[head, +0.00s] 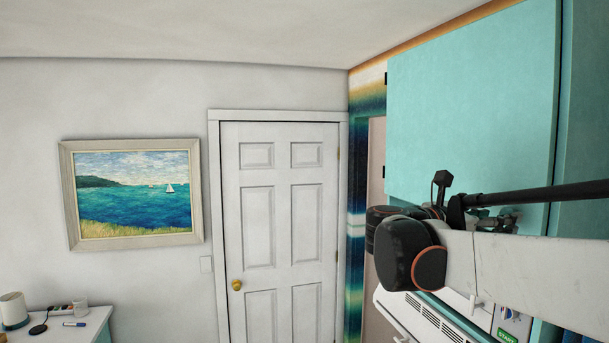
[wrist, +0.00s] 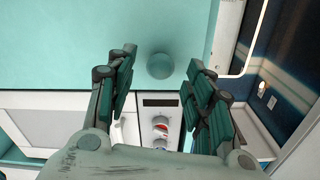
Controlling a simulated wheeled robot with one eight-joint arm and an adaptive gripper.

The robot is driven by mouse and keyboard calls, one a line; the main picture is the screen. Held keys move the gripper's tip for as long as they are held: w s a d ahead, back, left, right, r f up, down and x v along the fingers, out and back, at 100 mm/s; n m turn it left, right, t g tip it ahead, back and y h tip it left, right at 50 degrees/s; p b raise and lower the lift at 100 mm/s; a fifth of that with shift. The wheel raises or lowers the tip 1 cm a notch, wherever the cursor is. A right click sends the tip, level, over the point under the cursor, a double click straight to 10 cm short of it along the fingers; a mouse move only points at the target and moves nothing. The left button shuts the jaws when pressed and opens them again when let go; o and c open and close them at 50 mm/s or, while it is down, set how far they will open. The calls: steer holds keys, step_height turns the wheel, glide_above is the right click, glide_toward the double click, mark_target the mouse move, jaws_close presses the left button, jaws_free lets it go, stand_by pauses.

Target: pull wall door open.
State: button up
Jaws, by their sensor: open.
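A teal wall cabinet door (head: 465,100) fills the upper right of the head view, with dark hinges at its left edge. It looks closed. In the wrist view the teal panel (wrist: 60,45) carries a round teal knob (wrist: 160,66). My gripper (wrist: 160,76) is open, with one finger on each side of the knob in the picture. No contact with the knob shows, and I cannot tell the depth between them. In the head view my gripper is mostly hidden behind my arm.
A white six-panel room door (head: 282,220) with a brass knob (head: 237,285) stands shut at the centre. A white appliance with a dark display (wrist: 160,102) and dials is below the teal panel. A painting (head: 133,195) hangs left, above a white counter (head: 85,328).

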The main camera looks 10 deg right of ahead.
steer(key=shift+w+d, duration=0.1)
steer(key=shift+d, duration=1.2)
steer(key=shift+c, duration=0.6)
jaws_close()
